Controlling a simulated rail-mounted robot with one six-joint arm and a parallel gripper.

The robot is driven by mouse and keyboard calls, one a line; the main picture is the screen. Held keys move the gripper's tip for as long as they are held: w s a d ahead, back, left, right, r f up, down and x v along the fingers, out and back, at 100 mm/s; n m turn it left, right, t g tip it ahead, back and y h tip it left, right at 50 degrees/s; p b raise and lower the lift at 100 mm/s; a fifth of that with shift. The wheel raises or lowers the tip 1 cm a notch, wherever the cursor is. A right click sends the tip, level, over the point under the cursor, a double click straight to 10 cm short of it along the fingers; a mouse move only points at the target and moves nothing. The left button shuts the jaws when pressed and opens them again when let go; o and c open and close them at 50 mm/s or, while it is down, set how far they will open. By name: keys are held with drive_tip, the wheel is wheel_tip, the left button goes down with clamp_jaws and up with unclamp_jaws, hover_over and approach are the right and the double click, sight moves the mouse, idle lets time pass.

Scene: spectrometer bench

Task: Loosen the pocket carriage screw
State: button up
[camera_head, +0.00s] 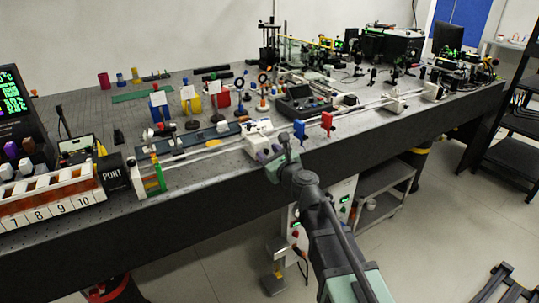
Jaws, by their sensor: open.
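A white carriage block (258,127) sits on the long rail near the front edge of the bench. Small purple knobs (263,156) show on its front side, close to my gripper; I cannot tell which one is the pocket carriage screw. My gripper (276,154) is open at the front of this carriage. A blue plate (299,129) and a red plate (327,121) stand just right of my gripper.
Optics crowd the bench behind. The floor in front (440,215) is mostly clear.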

clamp_jaws()
drive_tip(key=shift+n, duration=0.4)
drive_tip(key=n, duration=0.3)
drive_tip(key=shift+n, duration=0.4)
drive_tip(key=n, duration=0.3)
drive_tip(key=shift+n, duration=0.3)
drive_tip(key=n, duration=0.3)
drive_tip(key=shift+n, duration=0.3)
drive_tip(key=n, duration=0.3)
drive_tip(key=shift+n, duration=0.3)
drive_tip(key=n, duration=0.6)
drive_tip(key=shift+n, duration=0.3)
